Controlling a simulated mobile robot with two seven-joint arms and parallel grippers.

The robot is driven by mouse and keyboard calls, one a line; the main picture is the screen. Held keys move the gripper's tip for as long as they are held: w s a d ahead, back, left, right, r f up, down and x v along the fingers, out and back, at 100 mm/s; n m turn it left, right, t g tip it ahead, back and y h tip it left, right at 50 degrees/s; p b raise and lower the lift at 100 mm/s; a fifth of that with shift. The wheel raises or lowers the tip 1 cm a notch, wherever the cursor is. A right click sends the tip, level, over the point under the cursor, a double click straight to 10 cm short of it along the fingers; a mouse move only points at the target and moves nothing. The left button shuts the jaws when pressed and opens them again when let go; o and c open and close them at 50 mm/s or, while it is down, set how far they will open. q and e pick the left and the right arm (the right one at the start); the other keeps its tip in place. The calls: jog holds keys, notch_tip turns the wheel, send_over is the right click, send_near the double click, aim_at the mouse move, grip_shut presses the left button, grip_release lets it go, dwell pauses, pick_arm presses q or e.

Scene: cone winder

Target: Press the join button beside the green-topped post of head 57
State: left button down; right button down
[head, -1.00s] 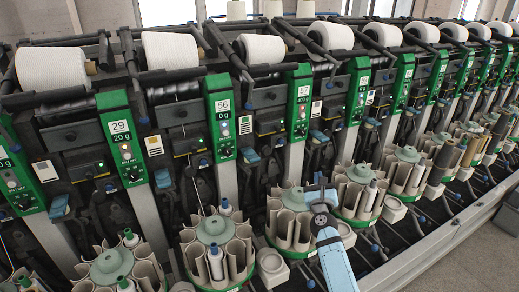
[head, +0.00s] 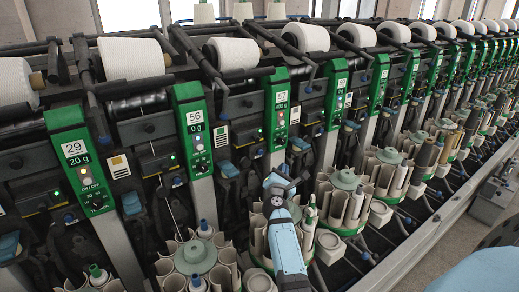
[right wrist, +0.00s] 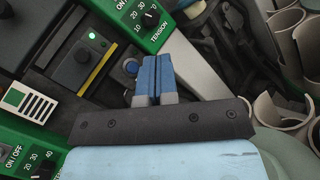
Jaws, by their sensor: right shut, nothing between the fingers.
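The post of head 57 (head: 281,105) has a green top with a label, small lights and a dial. In the head view a small blue button (head: 258,152) sits just left of its lower part. My right gripper (head: 284,172) is just below the post's green top. In the right wrist view my right gripper (right wrist: 154,68) is shut and empty. I cannot tell whether the fingers touch anything. My left gripper is out of view.
The post of head 56 (head: 193,130) stands to the left, with the post of head 29 (head: 80,165) beyond it. A dark box (right wrist: 83,62) with a green light is near the fingers. Round bobbin holders (head: 345,200) stand below. The floor at right is mostly clear.

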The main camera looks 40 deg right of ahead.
aim_at(260, 152)
jog(key=shift+w+d+m, duration=0.2)
jog(key=shift+w+m, duration=0.1)
jog(key=w+b, duration=0.3)
jog(key=w, duration=0.5)
jog(key=shift+w+d, duration=0.35)
jog(key=shift+d, duration=0.1)
dwell(0.7)
dwell(0.6)
jog(key=shift+f+b, duration=0.1)
jog(key=shift+b, duration=0.2)
dwell(0.3)
